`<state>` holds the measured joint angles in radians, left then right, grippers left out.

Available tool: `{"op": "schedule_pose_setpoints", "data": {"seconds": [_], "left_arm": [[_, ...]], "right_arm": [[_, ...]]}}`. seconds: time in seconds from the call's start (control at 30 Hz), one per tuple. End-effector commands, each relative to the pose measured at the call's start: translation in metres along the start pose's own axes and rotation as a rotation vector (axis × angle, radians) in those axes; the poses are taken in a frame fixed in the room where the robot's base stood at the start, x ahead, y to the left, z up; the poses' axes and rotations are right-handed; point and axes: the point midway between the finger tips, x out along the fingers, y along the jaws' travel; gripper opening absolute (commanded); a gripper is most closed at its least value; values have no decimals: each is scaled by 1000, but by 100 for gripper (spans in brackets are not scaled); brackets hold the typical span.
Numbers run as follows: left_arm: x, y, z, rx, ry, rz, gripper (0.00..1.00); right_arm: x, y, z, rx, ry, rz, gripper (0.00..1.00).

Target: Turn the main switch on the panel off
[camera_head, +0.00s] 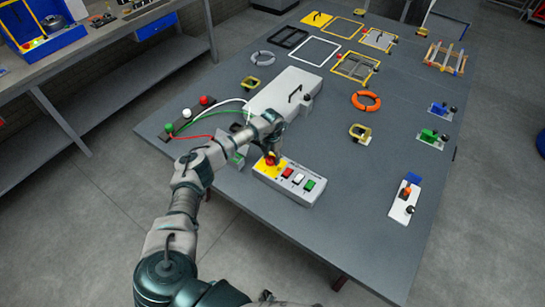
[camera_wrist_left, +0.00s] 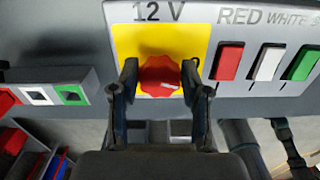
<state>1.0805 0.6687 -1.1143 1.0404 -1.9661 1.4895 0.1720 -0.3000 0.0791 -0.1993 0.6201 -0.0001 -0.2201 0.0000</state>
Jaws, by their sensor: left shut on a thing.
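The panel (camera_head: 284,190) is a pale grey box near the table's front edge, with a red main switch knob (camera_head: 271,160) on a yellow plate at its left end. In the left wrist view, the red knob (camera_wrist_left: 160,76) sits under the label "12 V" on the yellow plate (camera_wrist_left: 195,42). My left gripper (camera_wrist_left: 160,84) has one finger on each side of the knob and is shut on it. In the head view my left gripper (camera_head: 274,153) partly covers the knob. My right gripper is not seen.
Red (camera_wrist_left: 228,61), white (camera_wrist_left: 267,64) and green (camera_wrist_left: 301,65) rocker switches sit right of the knob. A white case (camera_head: 285,92) lies behind the panel, with cables to its left. An orange ring (camera_head: 366,101) and several fixtures stand farther back.

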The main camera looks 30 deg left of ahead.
Motion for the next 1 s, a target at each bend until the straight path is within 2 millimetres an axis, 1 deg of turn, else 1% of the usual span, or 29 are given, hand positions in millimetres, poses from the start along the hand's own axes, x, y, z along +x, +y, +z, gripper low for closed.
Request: {"op": "schedule_pose_setpoints", "data": {"seconds": [0.03, 0.2, 0.4, 0.63, 1.0], "left_arm": [[-4, 3, 1, -42, -4, 4, 11], [-4, 4, 1, -163, -5, 3, 11], [-3, 4, 1, -263, -5, 2, 11], [-3, 4, 1, -319, -5, 2, 11], [-2, 4, 1, -331, -5, 2, 11]], "right_arm": [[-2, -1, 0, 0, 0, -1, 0], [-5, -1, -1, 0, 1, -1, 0], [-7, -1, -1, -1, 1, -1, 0], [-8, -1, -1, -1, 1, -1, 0], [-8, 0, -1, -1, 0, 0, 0]]}}
